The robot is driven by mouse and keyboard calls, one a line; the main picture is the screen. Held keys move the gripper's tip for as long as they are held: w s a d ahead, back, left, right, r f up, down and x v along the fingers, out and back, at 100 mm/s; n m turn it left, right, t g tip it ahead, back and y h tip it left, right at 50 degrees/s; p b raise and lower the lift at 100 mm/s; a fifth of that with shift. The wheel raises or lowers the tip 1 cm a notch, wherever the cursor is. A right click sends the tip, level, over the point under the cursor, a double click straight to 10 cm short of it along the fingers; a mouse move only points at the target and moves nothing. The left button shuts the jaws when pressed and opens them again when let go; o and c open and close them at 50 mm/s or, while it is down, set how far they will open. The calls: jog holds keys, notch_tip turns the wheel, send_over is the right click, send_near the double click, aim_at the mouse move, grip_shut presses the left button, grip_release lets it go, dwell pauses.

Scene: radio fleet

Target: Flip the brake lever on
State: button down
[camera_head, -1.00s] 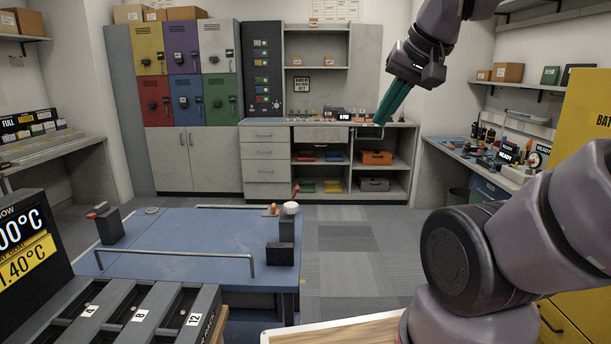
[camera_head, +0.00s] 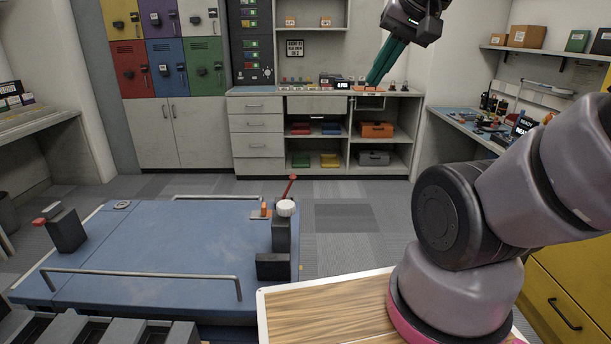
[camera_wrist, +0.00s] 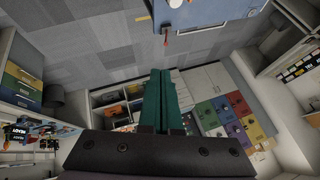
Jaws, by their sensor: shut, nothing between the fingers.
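A thin red lever (camera_head: 289,188) stands up at the far right corner of a blue cart top (camera_head: 170,245), beside a dark post with a white ribbed knob (camera_head: 286,208). It leans slightly right. A dark block with a red tip (camera_head: 46,215) stands on the cart's left side; I cannot tell which is the brake lever. My gripper (camera_head: 371,84) has teal fingers, shut and empty, held high and apart from the cart; it also shows in the wrist view (camera_wrist: 161,72).
A grey rail (camera_head: 140,273) runs along the cart's near edge. A small orange piece (camera_head: 264,210) sits by the knob. My arm rises at the right over a wooden top (camera_head: 325,310). Shelves and a counter (camera_head: 320,92) stand at the back. Floor is clear between.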

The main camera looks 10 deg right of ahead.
jog(key=w+f+m+g+y, duration=0.3)
jog(key=w+f+m, duration=0.25)
jog(key=w, duration=0.45)
jog(key=w+f+m+g+y, duration=0.2)
jog(key=w+f+m+y, duration=0.3)
jog(key=w, duration=0.6)
jog(key=w+d+f+m, duration=0.2)
jog(key=w+f, duration=0.2)
jog(key=f, duration=0.4)
jog(key=w+d+f+m+t, duration=0.1)
jog(key=w+d+f+m, duration=0.1)
jog(key=f, duration=0.6)
jog(key=w+d+f+m, duration=0.2)
jog(key=w+f+m, duration=0.2)
jog(key=w+f, duration=0.2)
notch_tip(320, 180, down, 2)
jog(key=shift+w+t, duration=0.25)
jog(key=shift+t, duration=0.15)
